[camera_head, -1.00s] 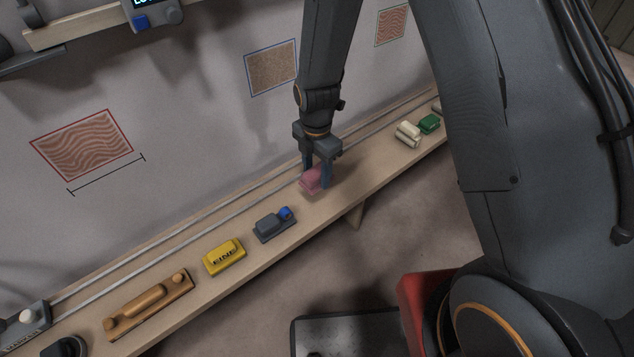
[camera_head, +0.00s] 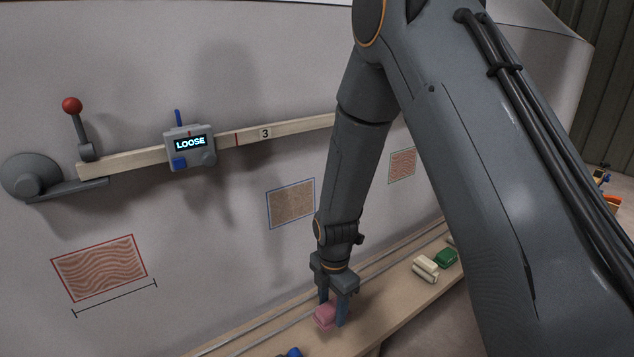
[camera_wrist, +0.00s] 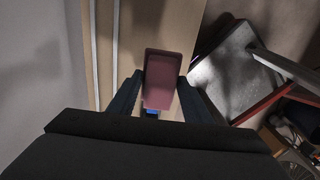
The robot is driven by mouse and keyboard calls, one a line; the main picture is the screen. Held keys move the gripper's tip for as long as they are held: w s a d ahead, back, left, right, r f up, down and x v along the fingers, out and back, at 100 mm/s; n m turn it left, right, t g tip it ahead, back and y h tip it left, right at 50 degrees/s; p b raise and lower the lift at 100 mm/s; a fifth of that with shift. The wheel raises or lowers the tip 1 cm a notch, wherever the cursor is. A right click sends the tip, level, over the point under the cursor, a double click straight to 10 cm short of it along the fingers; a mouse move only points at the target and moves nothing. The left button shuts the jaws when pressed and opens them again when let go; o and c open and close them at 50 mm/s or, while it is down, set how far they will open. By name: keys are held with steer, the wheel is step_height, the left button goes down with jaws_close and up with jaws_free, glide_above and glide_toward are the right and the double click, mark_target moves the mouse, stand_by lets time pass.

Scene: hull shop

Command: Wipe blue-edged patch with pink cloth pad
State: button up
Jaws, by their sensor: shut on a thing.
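The pink cloth pad (camera_head: 325,317) is between the fingers of my gripper (camera_head: 333,306), at the wooden shelf. My gripper is shut on it. In the wrist view the pad (camera_wrist: 163,80) shows as a dull pink block between the two fingers (camera_wrist: 160,97). I cannot tell whether the pad touches the shelf. The blue-edged patch (camera_head: 291,203) is a speckled tan rectangle on the grey wall, above and a little left of my gripper, apart from it.
The shelf (camera_head: 394,310) bears cream rolls (camera_head: 426,268) and a green block (camera_head: 446,258). A red-edged wavy patch (camera_head: 100,268) and a smaller one (camera_head: 402,165) flank the blue-edged patch. A wooden rail with a "LOOSE" display box (camera_head: 190,146) and a red-knobbed lever (camera_head: 73,106) runs above.

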steer(key=s+d+m, duration=0.1)
steer(key=d+m, duration=1.4)
steer(key=m, duration=1)
steer(key=a+n+b, duration=0.1)
steer(key=a+n, duration=0.1)
steer(key=a, duration=0.3)
steer(key=a+n+b, duration=0.1)
steer(key=a+n, duration=0.1)
steer(key=a, duration=0.3)
steer(key=w+a+n+b, duration=0.1)
steer(key=a+n, duration=0.1)
steer(key=a, duration=0.3)
steer(key=shift+n, duration=0.3)
glide_above(329, 340)
step_height(329, 340, down, 5)
steer(key=shift+r, duration=0.15)
steer(key=shift+f+p, duration=0.45)
steer(key=shift+f, duration=2.05)
steer(key=shift+f, duration=0.2)
steer(key=o, duration=0.9)
